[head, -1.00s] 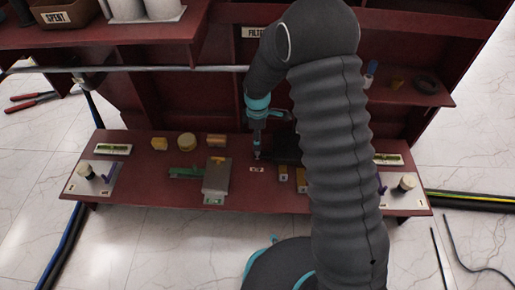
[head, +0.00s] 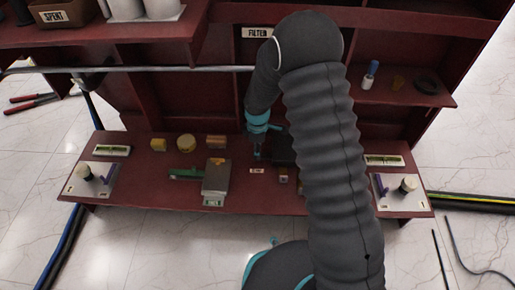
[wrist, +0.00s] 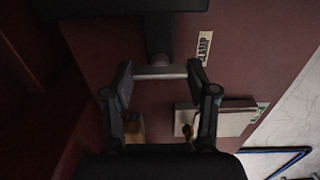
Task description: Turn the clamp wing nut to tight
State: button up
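The dark clamp (wrist: 160,32) shows at the top of the wrist view, beside a label reading CLAMP (wrist: 203,48). A pale grey bar (wrist: 160,72) lies across the lower end of its post; I cannot tell for sure that this is the wing nut. My gripper (wrist: 160,78) has its fingers spread, one on each side of the bar, with the bar's ends very close to the fingertips. Contact is not clear. In the head view my gripper (head: 257,154) points down over the bench, beside the dark clamp body (head: 283,147), partly hidden by my arm.
On the red bench (head: 140,185), a grey box (head: 217,180), a green item (head: 184,174) and yellow pieces (head: 186,142) lie left of my gripper. An upright wall with shelves (head: 415,98) rises behind.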

jog(key=shift+c, duration=0.5)
jog(key=shift+m, duration=0.3)
jog(key=m, duration=0.3)
jog(key=shift+m, duration=0.3)
jog(key=m, duration=0.4)
jog(key=shift+m, duration=0.3)
jog(key=m, duration=0.9)
